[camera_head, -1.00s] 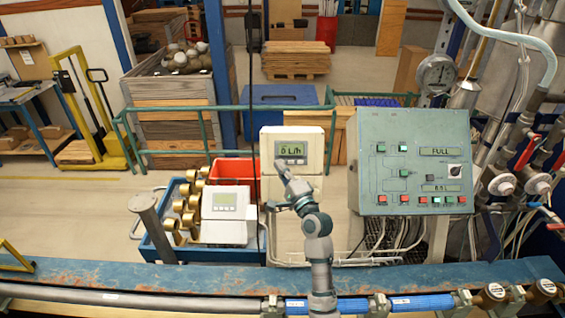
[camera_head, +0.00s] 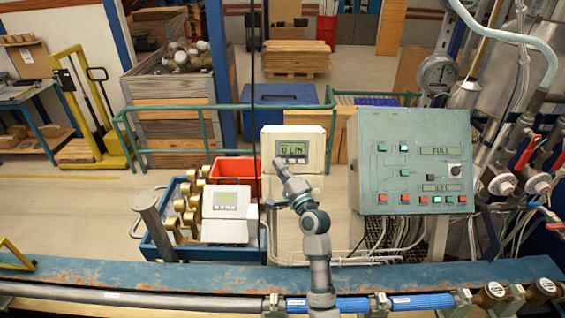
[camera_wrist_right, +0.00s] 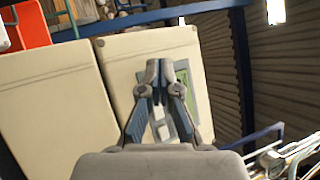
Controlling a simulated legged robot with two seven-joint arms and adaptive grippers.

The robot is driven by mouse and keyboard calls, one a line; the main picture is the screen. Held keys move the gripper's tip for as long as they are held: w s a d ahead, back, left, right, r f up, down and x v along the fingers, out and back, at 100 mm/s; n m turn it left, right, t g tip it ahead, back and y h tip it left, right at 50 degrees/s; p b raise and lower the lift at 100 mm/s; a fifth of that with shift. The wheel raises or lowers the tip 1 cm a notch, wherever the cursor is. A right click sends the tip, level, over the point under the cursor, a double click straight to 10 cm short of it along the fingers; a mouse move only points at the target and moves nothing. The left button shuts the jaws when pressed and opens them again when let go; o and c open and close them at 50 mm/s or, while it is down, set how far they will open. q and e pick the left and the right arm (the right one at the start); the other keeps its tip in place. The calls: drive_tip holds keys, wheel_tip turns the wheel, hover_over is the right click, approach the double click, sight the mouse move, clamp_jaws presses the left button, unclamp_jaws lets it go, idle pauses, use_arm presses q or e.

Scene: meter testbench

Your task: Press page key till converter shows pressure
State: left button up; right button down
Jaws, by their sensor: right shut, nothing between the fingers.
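The converter (camera_head: 299,135) is a cream box with a green display (camera_head: 292,149) near its top. The display shows a zero followed by letters that look like a flow unit, not fully sharp. My right gripper (camera_head: 281,166) is shut and empty, just below the display, in front of the key area. In the right wrist view the shut fingers (camera_wrist_right: 167,66) lie over the converter's face (camera_wrist_right: 120,55), beside the green display (camera_wrist_right: 178,78). Light keys show between and behind the fingers. The page key cannot be singled out, and contact is unclear. My left gripper is out of view.
A second cream meter box (camera_head: 228,232) stands to the left, by brass fittings in a blue crate (camera_head: 157,248). A grey-green control panel (camera_head: 413,160) stands to the right. A blue bench beam (camera_head: 130,277) and a pipe run across the front.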

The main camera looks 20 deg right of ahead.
drive_tip(key=shift+w+a, duration=0.15)
drive_tip(key=shift+a, duration=0.05)
drive_tip(key=shift+w+d+f, duration=0.1)
drive_tip(key=shift+w+d, duration=0.05)
drive_tip(key=shift+d, duration=0.25)
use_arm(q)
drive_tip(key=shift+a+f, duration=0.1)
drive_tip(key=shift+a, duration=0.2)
use_arm(e)
drive_tip(key=shift+a, duration=0.1)
drive_tip(key=shift+s+d+r+p, duration=0.25)
drive_tip(key=shift+s+p, duration=0.1)
drive_tip(key=shift+s, duration=0.1)
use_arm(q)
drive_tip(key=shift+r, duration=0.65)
use_arm(e)
drive_tip(key=shift+s+d, duration=0.25)
drive_tip(key=shift+s, duration=0.25)
use_arm(q)
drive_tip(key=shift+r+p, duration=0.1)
drive_tip(key=shift+p, duration=0.2)
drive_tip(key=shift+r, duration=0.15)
